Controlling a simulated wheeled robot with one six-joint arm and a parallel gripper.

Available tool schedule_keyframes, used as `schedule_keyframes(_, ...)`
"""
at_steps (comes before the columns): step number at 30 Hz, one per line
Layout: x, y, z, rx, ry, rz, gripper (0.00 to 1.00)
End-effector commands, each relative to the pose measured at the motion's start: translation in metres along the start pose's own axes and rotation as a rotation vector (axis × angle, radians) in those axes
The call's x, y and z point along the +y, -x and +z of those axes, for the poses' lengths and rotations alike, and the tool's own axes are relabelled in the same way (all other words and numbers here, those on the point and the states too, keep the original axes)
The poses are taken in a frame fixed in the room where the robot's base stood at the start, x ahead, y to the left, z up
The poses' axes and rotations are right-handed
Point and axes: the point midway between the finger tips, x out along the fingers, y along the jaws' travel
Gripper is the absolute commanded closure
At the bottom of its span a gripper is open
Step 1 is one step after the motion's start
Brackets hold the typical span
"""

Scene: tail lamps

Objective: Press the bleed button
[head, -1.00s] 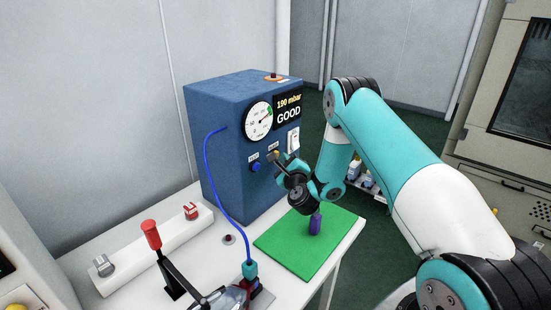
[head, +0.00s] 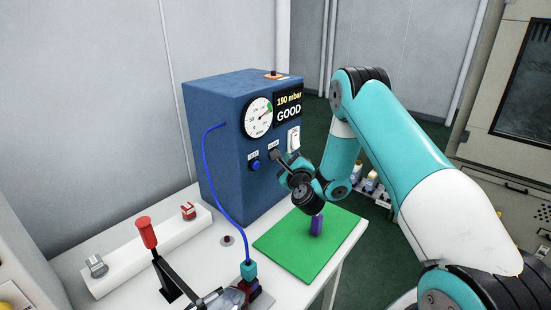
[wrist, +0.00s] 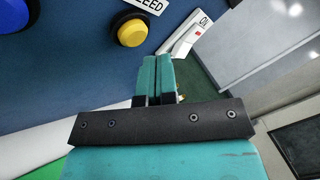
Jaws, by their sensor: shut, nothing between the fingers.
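The bleed button is a round yellow knob (wrist: 131,33) in the wrist view, on the blue panel (wrist: 60,65) just below a white label (wrist: 146,4) whose visible letters end in "EED". My gripper (wrist: 158,58) is shut and empty, its teal fingertips below and right of the yellow button in that view. I cannot tell the depth gap to the panel. In the head view my gripper (head: 281,158) is at the front of the blue tester box (head: 222,130), and the yellow button is hidden behind it.
A blue button (head: 255,165) sits left of the gripper. A white switch (head: 293,139) is above right, and a gauge (head: 257,118) beside a "190 mbar GOOD" display (head: 288,107). A purple piece (head: 317,225) stands on the green mat (head: 290,255). A blue hose (head: 210,170) hangs left.

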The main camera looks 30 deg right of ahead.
Motion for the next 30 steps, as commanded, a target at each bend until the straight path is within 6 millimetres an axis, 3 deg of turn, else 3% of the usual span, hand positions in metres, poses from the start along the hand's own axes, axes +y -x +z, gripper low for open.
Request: schedule_keyframes(30, -0.016, 0.036, -0.022, 0.000, 0.001, -0.002, 1.00)
